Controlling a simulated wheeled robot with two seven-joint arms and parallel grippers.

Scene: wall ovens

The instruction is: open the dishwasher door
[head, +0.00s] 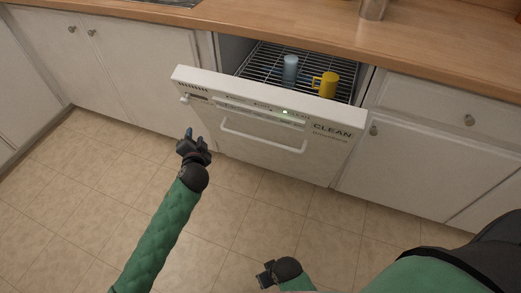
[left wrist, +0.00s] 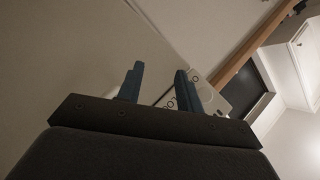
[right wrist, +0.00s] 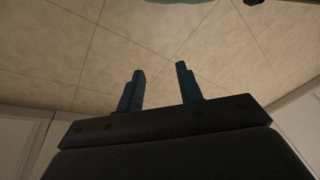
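The white dishwasher door (head: 265,125) is partly open, tilted out from the cabinet at its top. A white bar handle (head: 262,138) runs across its front, under a control strip with a small green light and the word CLEAN. My left gripper (head: 188,135) is in front of the door's left side, apart from the handle. In the left wrist view (left wrist: 158,85) its fingers are spread with nothing between them. My right gripper (head: 264,276) is low over the floor, away from the door. In the right wrist view (right wrist: 160,85) its fingers are apart and empty.
Inside, a wire rack (head: 265,65) holds a blue-grey cup (head: 290,68) and a yellow mug (head: 327,86). White cabinets stand on the left (head: 130,60) and right (head: 425,145). A wooden counter (head: 260,20) runs above. The tiled floor (head: 240,210) before the door is clear.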

